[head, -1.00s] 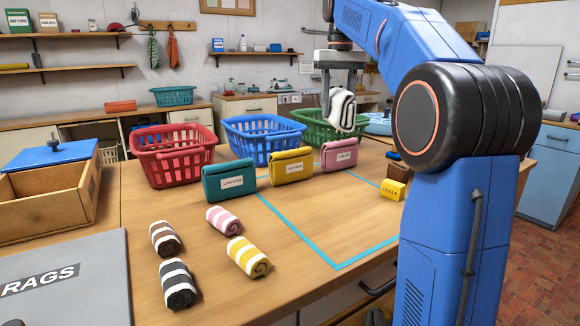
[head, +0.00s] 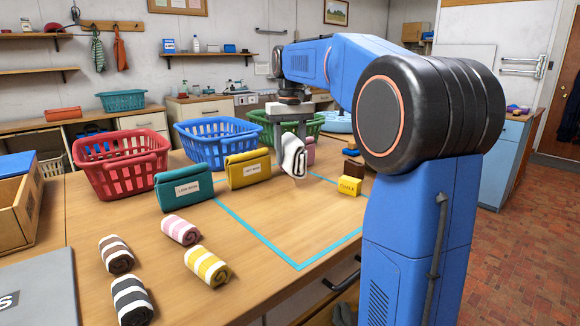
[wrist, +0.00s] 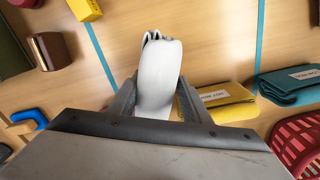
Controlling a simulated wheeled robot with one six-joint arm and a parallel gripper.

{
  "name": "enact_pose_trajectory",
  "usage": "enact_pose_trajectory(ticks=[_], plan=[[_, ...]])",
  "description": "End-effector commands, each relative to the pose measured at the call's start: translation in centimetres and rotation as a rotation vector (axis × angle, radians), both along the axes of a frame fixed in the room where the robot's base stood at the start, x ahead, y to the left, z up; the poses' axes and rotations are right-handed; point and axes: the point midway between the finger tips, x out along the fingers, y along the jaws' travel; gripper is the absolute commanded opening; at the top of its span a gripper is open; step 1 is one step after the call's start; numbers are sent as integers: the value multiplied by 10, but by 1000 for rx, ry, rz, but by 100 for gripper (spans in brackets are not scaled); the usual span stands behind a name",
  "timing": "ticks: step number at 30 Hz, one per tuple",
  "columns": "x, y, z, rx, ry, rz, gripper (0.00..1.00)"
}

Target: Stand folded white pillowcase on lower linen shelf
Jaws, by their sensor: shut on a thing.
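My gripper (head: 291,140) is shut on a folded white cloth with dark stripes or edges (head: 293,160), which looks like the pillowcase. It hangs upright between the fingers, low over the table in front of the green basket. In the wrist view my gripper (wrist: 157,98) has a finger on each side of the white cloth (wrist: 158,75). The cloth partly hides a pink folded pouch (head: 310,151) in the head view. Two wall shelves show at far left, an upper one (head: 28,36) and a lower one (head: 40,71); I cannot tell whether either is the linen shelf.
Labelled teal (head: 183,186) and yellow (head: 248,168) pouches stand left of the cloth. Red (head: 120,165), blue (head: 215,143) and green (head: 312,124) baskets are behind. A yellow chalk box (head: 349,186) is right. Several striped rolls lie at front left. The blue-taped area (head: 270,243) is clear.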

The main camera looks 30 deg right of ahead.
Motion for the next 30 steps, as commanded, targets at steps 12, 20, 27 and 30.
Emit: enact_pose_trajectory(ticks=[12,20,27,30], plan=[[0,0,-41,0,-1,0,3],[0,0,-42,0,-2,0,3],[0,0,-44,0,0,0,62],[0,0,-44,0,0,0,62]])
